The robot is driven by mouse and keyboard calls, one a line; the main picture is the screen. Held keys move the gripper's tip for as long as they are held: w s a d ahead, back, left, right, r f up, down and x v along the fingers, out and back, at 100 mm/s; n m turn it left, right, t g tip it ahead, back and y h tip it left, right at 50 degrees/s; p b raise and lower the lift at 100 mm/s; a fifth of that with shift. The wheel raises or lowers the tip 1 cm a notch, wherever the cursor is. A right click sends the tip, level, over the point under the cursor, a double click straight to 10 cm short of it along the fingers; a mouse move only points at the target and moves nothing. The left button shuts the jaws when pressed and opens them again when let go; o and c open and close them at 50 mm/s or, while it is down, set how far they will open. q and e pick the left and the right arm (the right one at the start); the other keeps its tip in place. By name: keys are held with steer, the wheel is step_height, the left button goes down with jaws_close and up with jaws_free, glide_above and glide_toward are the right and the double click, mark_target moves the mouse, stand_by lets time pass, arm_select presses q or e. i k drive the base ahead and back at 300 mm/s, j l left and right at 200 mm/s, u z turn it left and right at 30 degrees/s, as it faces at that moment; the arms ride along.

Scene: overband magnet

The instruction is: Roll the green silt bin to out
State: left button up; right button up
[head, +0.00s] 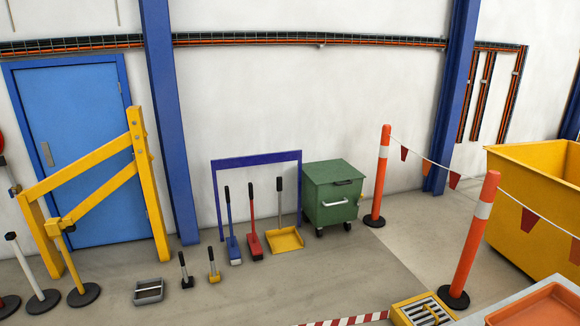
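The green silt bin (333,195) stands upright on its casters against the white wall, right of the blue tool frame. It has a closed lid and a pale handle (336,202) on its front face. No gripper or arm of mine shows in the head view, so nothing of mine is near the bin. I see no marking in view that reads "out".
Orange posts (382,176) and (470,240) carry red flags right of the bin. A yellow skip (534,185) stands beyond. A blue frame (256,160) with brushes and a yellow dustpan (285,240) is left. Floor in front (345,265) is clear. A yellow barrier (150,185) stands left.

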mark_target(330, 201)
steer(key=i+j, duration=0.1)
steer(key=i, duration=0.6)
steer(key=i+j+z, duration=0.1)
steer(key=i, duration=0.6)
steer(key=i+j, duration=0.15)
steer(key=i, duration=0.55)
steer(key=i+l+z, duration=0.15)
steer(key=i, duration=0.55)
steer(key=i+l+z, duration=0.15)
steer(key=i, duration=0.55)
